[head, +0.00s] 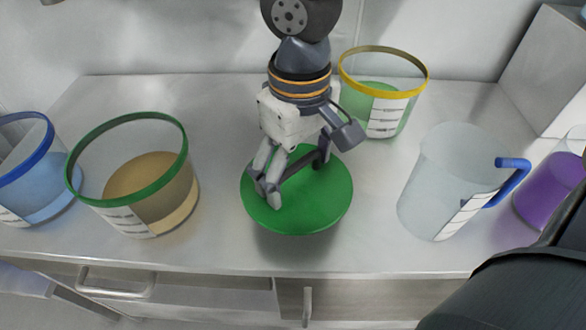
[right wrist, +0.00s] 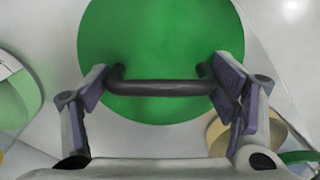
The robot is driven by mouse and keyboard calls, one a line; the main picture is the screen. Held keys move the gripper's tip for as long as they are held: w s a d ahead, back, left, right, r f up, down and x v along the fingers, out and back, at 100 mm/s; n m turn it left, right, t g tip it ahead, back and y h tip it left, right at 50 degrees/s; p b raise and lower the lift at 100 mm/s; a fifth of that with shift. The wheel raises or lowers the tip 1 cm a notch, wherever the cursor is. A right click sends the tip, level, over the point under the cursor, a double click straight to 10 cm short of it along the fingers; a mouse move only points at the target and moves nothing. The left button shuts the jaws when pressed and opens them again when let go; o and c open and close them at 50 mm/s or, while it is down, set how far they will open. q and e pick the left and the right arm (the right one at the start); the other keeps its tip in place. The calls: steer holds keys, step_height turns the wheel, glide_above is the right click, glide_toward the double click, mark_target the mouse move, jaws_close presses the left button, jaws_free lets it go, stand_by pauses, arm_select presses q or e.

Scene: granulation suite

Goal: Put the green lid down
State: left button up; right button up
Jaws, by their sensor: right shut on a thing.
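The green lid (head: 315,208) is a round disc with a dark bar handle (right wrist: 160,87). My right gripper (head: 293,174) comes down from above and is shut on the handle, one finger at each end of the bar. The lid is roughly level over the middle of the steel counter (head: 350,255). A soft shadow shows under its front edge, so it looks a little above the surface. The lid also fills the upper middle of the right wrist view (right wrist: 160,40). My left gripper is not in view.
Left of the lid stands a green-rimmed tub (head: 188,165) of tan material, with a blue-rimmed tub (head: 50,190) beyond. A yellow-rimmed tub (head: 410,110) stands behind right. A clear jug (head: 430,190) with a blue handle and a purple-filled container (head: 548,190) are at right.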

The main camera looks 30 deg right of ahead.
steer(key=shift+w+d+f, duration=0.15)
steer(key=shift+w+f, duration=0.1)
steer(key=shift+f, duration=0.6)
steer(key=shift+w+d+f, duration=0.15)
steer(key=shift+w+f, duration=0.15)
steer(key=shift+f, duration=0.6)
steer(key=shift+w+d+f, duration=0.15)
steer(key=shift+w+f, duration=0.1)
steer(key=shift+f, duration=0.6)
steer(key=o, duration=1.2)
steer(key=shift+f, duration=0.1)
step_height(320, 180, up, 12)
steer(key=shift+r, duration=0.15)
step_height(320, 180, up, 12)
glide_above(297, 181)
steer(key=w+d, duration=0.1)
steer(key=w, duration=0.1)
steer(key=shift+s, duration=0.25)
